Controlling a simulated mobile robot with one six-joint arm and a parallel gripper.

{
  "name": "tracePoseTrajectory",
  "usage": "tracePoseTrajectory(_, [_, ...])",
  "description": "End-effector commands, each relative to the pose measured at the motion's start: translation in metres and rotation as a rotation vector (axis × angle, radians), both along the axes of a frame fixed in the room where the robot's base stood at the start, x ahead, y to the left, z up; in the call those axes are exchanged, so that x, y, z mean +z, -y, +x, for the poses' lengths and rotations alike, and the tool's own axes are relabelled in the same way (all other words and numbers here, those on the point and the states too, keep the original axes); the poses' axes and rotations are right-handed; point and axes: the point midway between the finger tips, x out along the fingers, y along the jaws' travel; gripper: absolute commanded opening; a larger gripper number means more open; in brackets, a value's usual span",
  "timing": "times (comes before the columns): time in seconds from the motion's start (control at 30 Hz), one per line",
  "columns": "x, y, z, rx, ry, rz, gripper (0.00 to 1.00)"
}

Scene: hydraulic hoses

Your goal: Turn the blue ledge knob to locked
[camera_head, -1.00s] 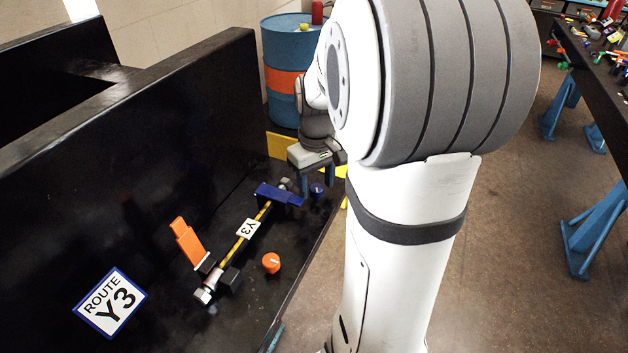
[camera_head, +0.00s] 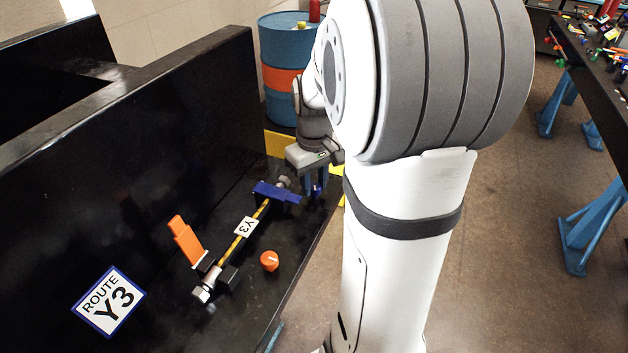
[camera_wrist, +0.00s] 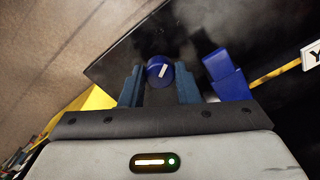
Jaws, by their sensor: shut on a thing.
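The blue ledge knob (camera_wrist: 160,71) has a white pointer line and sits on the black ledge (camera_wrist: 130,58). In the wrist view the line slants, its upper end to the right. My gripper (camera_wrist: 158,84) has one blue-grey finger on each side of the knob and is shut on it. In the head view my gripper (camera_head: 315,184) is down at the far end of the ledge, and its fingers mostly hide the knob. I see no locked mark in either view.
Beside the knob is a blue lever or clamp piece (camera_head: 277,193) at the end of the yellow hose (camera_head: 235,250) tagged Y3. An orange knob (camera_head: 269,261) and an orange lever (camera_head: 187,243) are nearer. A black wall (camera_head: 150,150) rises along the left.

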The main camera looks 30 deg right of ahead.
Motion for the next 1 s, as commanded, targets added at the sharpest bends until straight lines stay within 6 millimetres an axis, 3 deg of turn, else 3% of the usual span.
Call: tracePoseTrajectory(1.0, [0.0006, -0.0005, 0.0007, -0.528, 0.002, -0.001, 0.06])
